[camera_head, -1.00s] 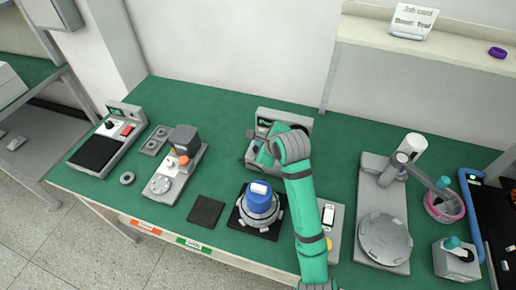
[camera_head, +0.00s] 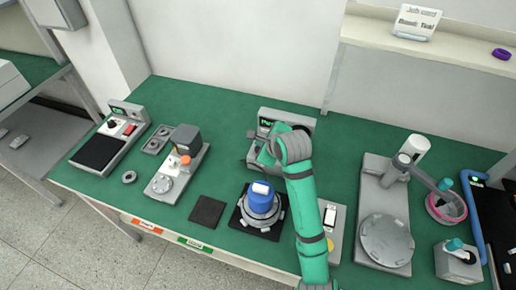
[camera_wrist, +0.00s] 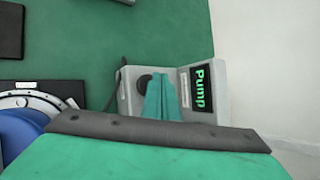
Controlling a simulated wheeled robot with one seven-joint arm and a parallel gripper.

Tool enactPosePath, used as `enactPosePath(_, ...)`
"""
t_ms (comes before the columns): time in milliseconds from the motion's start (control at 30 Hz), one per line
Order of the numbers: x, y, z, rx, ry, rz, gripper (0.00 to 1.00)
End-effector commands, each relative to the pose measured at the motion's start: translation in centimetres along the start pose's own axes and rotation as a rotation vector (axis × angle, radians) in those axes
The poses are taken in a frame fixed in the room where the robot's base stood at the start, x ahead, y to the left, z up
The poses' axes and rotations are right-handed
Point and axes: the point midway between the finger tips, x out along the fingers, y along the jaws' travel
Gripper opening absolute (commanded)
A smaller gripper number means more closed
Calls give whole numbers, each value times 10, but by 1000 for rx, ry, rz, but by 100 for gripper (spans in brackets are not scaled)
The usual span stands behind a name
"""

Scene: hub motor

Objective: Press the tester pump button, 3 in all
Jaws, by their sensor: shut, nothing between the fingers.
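The tester (camera_head: 303,123) is a grey box with a sloped panel at the back of the green bench. Its lit screen (camera_wrist: 202,88) reads "Pump" in green in the wrist view. A dark round part (camera_wrist: 144,83) shows on its lower face, partly behind my fingers. My gripper (camera_head: 264,157) is over the tester's front, its teal fingers (camera_wrist: 162,98) together with nothing between them. I cannot tell whether the fingertips touch the tester. The pump button cannot be made out; my fingers may cover it.
A blue-topped hub motor (camera_head: 260,200) sits on a black mat in front of the tester, left of my arm. A grey stand with a round plate (camera_head: 385,240) is to the right. A dark square pad (camera_head: 207,211) lies left of the motor.

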Motion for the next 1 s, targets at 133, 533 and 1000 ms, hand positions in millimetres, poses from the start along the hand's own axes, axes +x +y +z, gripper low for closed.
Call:
enactPosePath(133,0,-1,-2,2,1,-1,0)
enactPosePath(533,2,2,4,-5,-4,4,0)
enactPosePath(1000,5,5,1,-2,-4,4,0)
